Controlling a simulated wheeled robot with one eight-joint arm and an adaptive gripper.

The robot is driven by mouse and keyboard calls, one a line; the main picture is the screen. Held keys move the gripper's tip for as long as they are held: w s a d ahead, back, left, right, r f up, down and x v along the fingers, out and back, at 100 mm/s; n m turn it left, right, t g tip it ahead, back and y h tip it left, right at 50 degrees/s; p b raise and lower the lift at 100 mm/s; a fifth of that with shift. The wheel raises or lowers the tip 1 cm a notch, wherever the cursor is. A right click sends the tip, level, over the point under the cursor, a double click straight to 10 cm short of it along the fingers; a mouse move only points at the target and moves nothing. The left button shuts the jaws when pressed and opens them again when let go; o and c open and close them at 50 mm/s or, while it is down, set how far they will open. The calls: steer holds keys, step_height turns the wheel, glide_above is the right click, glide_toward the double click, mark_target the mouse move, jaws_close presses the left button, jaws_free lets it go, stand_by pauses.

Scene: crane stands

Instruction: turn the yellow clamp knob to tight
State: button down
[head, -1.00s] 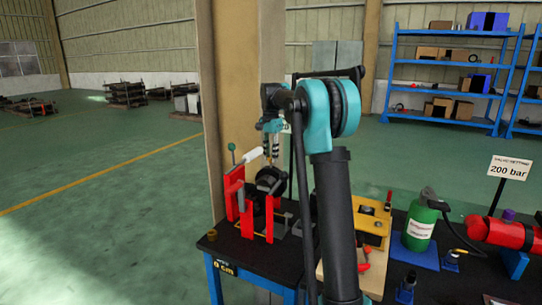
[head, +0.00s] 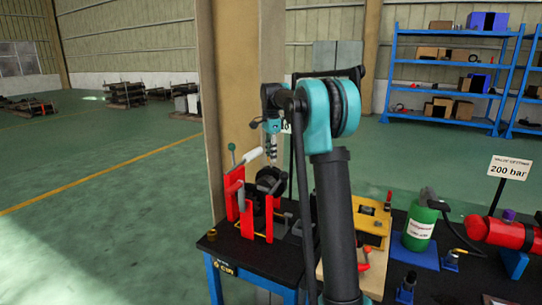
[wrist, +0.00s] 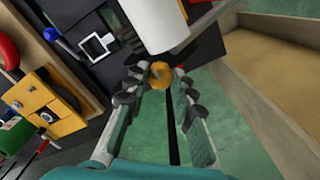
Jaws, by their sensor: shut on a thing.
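The yellow clamp knob (wrist: 160,75) sits between the fingertips of my gripper (wrist: 160,78) in the wrist view, with a finger against each side. A white cylinder (wrist: 152,20) lies just beyond the knob. In the head view, my gripper (head: 272,158) points down above the red clamp stand (head: 233,190), next to the white cylinder (head: 252,155). I cannot read any tight or loose mark.
A beige pillar (head: 225,80) stands close behind the stand. To the right on the black table are a yellow box (head: 374,222), a green bottle (head: 421,226) and a red cylinder (head: 500,232). A green-tipped lever (head: 232,148) rises beside the stand.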

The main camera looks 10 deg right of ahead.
steer(key=c, duration=1.3)
jaws_free()
steer(key=shift+o, duration=0.2)
step_height(320, 180, up, 12)
